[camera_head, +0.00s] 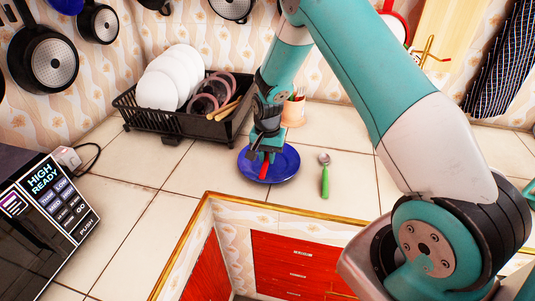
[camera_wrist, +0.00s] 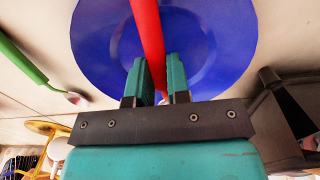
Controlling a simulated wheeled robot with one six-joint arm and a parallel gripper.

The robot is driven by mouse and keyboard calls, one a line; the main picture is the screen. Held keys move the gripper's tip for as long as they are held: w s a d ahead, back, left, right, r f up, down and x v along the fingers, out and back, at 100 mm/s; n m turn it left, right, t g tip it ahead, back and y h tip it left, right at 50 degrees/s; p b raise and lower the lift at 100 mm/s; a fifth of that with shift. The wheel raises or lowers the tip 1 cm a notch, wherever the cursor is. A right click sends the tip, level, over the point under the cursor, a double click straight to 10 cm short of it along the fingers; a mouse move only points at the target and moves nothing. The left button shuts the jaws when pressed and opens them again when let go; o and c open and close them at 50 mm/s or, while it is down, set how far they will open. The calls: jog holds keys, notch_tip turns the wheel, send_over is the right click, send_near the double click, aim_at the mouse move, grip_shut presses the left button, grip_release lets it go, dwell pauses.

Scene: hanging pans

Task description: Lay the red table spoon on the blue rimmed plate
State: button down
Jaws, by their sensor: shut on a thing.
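The blue plate (camera_head: 284,160) lies on the tiled counter, and it fills much of the wrist view (camera_wrist: 100,62). My gripper (camera_head: 264,157) is over the plate, pointing down. In the wrist view my gripper (camera_wrist: 161,80) is shut on the red handle of the red spoon (camera_wrist: 148,35). The red handle also shows below the fingers in the head view (camera_head: 264,171), in front of the blue plate. The spoon's bowl is mostly hidden by my gripper. I cannot tell whether the spoon touches the plate.
A green-handled spoon (camera_head: 325,180) lies on the counter right of the plate. A black dish rack (camera_head: 150,121) with white plates stands behind left. A peach utensil cup (camera_head: 293,112) stands just behind the plate. A microwave (camera_head: 35,225) is at left. Counter left of the plate is clear.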

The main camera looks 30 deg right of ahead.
aim_at(267, 157)
jog(key=shift+f, duration=0.25)
jog(key=shift+f, duration=0.15)
jog(key=c, duration=1.1)
grip_release()
notch_tip(267, 157, up, 12)
jog(key=b, duration=0.3)
jog(key=s+a+r+n+y, duration=0.2)
jog(key=s+a+r+n, duration=0.5)
jog(key=s+a+r, duration=0.35)
jog(key=s+a+r+n, duration=0.1)
jog(key=s+a+n, duration=0.1)
jog(key=s, duration=0.4)
jog(key=s+a+r+n+y, duration=0.1)
jog(key=s+a+n, duration=0.2)
jog(key=s, duration=0.3)
jog(key=s+a+r+n+y, duration=0.1)
jog(key=s+a+n, duration=0.1)
jog(key=s+n, duration=0.2)
jog(key=shift+s+a+r, duration=0.15)
jog(key=shift+s+r, duration=0.05)
jog(key=shift+s, duration=0.4)
jog(key=shift+s+a+r, duration=0.15)
jog(key=shift+s+r, duration=0.05)
jog(key=shift+s, duration=0.4)
